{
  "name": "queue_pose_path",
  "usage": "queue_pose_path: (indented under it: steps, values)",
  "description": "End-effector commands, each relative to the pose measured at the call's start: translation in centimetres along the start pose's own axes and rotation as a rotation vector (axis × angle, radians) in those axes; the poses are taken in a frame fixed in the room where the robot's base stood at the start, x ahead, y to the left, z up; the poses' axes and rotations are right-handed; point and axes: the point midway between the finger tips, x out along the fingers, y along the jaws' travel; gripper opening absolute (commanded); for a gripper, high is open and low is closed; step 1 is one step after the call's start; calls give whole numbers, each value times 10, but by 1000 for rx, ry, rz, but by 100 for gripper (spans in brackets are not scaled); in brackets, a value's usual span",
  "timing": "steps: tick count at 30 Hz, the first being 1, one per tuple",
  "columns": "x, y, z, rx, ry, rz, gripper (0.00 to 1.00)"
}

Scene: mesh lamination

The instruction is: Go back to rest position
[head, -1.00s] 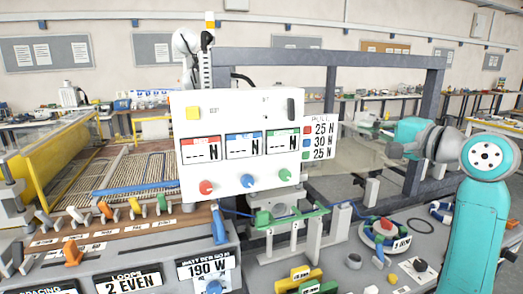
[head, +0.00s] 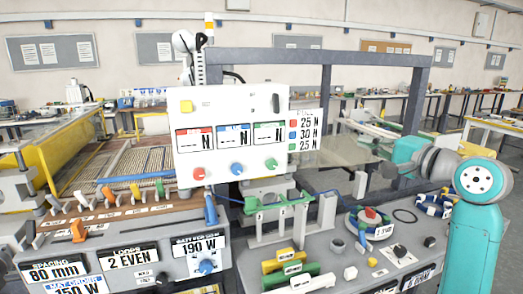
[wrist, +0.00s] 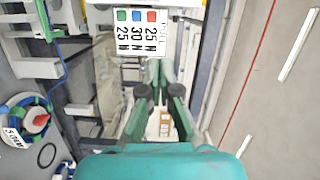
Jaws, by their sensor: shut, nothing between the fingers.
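My gripper (wrist: 160,70) shows in the wrist view with its two dark green fingers brought together at the tips, nothing between them. It points past the panel's label into open space. In the head view my teal arm (head: 474,235) stands folded at the right, its wrist end (head: 408,150) pointing left; the fingertips are not clear there. The white control panel (head: 230,132) is to the left of the arm, apart from it.
A grey frame (head: 420,100) stands behind the panel. The bench holds a round device with a red knob (head: 370,214), a blue-and-white coil (head: 434,204), a green clamp (head: 278,202) and yellow and green blocks (head: 284,262). A yellow-sided mesh machine (head: 70,147) is at left.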

Motion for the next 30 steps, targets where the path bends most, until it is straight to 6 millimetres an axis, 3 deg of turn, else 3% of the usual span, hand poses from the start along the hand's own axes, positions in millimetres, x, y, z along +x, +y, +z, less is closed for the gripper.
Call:
queue_pose_path:
  steps: [8,11,20,30]
  values:
    - [4,57,4,-9,49,3,0]
    - [4,88,9,-17,75,9,0]
    - [-11,206,37,-83,188,51,0]
    - [-58,323,88,-209,300,142,0]
